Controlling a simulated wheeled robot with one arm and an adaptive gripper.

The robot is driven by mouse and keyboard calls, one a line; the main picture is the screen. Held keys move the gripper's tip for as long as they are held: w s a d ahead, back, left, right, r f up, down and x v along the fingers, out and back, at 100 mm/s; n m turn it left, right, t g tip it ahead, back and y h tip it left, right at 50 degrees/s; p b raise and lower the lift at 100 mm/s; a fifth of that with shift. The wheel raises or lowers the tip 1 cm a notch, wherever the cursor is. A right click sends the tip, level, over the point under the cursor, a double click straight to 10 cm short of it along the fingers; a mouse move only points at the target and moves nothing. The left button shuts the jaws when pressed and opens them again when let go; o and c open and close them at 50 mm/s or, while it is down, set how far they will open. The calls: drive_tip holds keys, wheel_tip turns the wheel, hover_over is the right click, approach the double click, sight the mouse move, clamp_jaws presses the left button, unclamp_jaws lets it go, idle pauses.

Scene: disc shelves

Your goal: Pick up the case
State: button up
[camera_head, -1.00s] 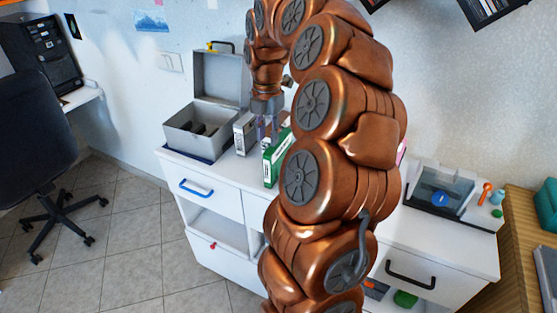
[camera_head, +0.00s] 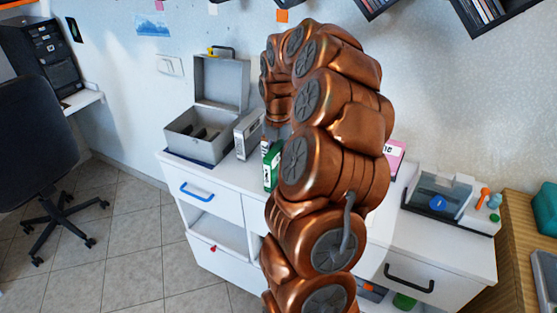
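Several cases stand on the white cabinet. A grey-white case (camera_head: 249,134) stands upright beside the open grey box. A green case (camera_head: 271,166) is just right of it, partly covered by my arm. A pink case (camera_head: 394,156) shows in part at the right edge of my arm. My gripper (camera_head: 278,131) points down near the grey-white and green cases. Only a sliver of it shows behind my copper arm. Its fingertips are hidden, so I cannot tell whether it touches or holds a case.
The open grey box (camera_head: 208,135) stands at the cabinet's left end. A clear-lidded device (camera_head: 440,195) and small bottles are at the right end. The white cabinet (camera_head: 210,181) has a blue-handled drawer. An office chair (camera_head: 40,135) is at far left. Wall shelves (camera_head: 490,15) hang at upper right.

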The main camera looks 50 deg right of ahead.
drive_tip(key=shift+f, duration=0.4)
drive_tip(key=shift+c, duration=0.2)
clamp_jaws()
drive_tip(key=shift+r, duration=0.15)
